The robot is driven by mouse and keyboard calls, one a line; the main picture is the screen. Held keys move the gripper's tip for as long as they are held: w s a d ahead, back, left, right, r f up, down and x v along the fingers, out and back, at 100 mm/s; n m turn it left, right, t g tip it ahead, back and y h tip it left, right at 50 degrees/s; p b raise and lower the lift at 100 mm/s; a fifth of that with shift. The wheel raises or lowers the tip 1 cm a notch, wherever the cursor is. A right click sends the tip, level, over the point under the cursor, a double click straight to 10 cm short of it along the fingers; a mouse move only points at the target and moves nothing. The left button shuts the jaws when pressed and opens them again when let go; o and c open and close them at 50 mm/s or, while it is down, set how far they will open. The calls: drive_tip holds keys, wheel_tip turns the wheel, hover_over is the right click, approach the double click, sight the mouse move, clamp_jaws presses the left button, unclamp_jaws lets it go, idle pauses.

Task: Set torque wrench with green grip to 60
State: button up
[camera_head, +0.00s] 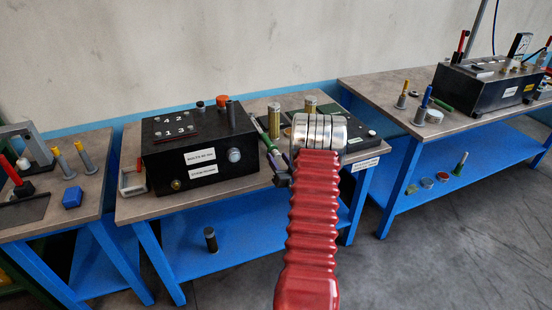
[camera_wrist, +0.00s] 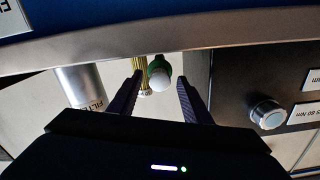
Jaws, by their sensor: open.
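The torque wrench with the green grip (camera_head: 264,139) lies on the middle bench, just right of the black box (camera_head: 200,150). In the wrist view its green part (camera_wrist: 157,66) with a pale round end shows between my fingertips, slightly beyond them. My gripper (camera_wrist: 160,78) is open and empty, with one dark finger on each side of that end and no contact to be seen. The setting on the wrench cannot be read.
In the wrist view the black box's round knob (camera_wrist: 268,113) and a label reading 60 Nm lie right of my fingers. A grey cylinder (camera_wrist: 82,88) stands at the left. A brass cylinder (camera_head: 274,121) stands behind the wrench. The bench edge (camera_wrist: 200,58) runs close by.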

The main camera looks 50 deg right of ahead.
drive_tip(key=shift+x, duration=0.9)
drive_tip(key=c, duration=1)
drive_tip(key=shift+a, duration=0.2)
drive_tip(key=shift+c, duration=0.2)
drive_tip(key=shift+d, duration=0.2)
